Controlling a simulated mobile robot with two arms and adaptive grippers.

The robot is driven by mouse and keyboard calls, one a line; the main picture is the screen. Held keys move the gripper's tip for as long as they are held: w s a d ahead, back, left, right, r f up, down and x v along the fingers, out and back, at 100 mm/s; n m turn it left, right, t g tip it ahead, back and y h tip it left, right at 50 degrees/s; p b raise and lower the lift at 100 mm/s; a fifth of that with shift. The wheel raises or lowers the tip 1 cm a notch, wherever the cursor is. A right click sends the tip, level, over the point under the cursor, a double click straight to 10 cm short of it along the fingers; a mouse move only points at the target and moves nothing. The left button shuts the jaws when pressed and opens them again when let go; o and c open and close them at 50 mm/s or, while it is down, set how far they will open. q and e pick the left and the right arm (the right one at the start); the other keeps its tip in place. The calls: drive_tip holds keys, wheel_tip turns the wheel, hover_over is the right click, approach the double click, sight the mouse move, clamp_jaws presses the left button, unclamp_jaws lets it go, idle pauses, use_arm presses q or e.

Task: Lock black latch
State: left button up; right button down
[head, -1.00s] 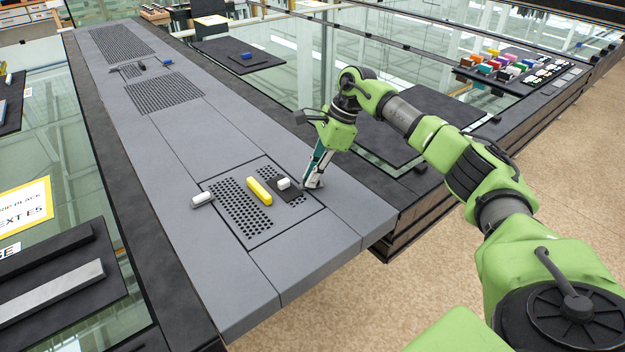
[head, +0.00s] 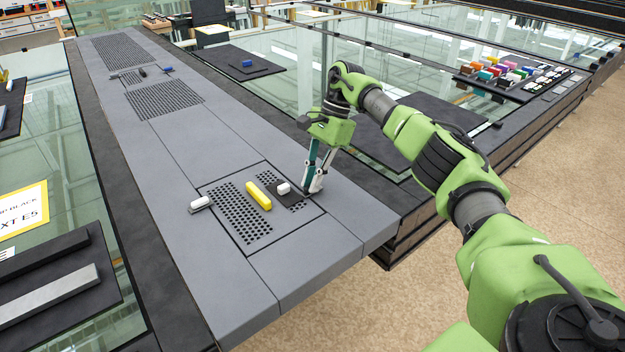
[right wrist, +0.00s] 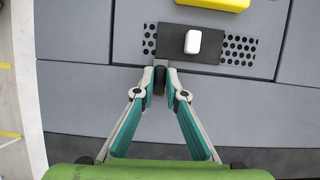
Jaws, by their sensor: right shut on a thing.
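The black latch is a flat dark plate (head: 291,195) with a white block (head: 283,188) on top. It lies on the perforated panel (head: 255,232), at the end nearest my right gripper (head: 311,190). In the right wrist view the plate (right wrist: 170,45) and its white block (right wrist: 193,42) lie just beyond the fingertips. My right gripper (right wrist: 161,82) is shut on a small black piece (right wrist: 160,74) at the panel's edge; whether it joins the plate is unclear. My left gripper is not in view.
A yellow bar (head: 259,195) lies across the middle of the panel, and a white cylinder (head: 200,203) sits at its left edge. The grey deck around the panel is mostly clear. Coloured blocks (head: 510,72) stand far right.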

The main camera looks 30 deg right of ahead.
drive_tip(key=c, duration=2.1)
unclamp_jaws()
drive_tip(key=shift+v, duration=6.05)
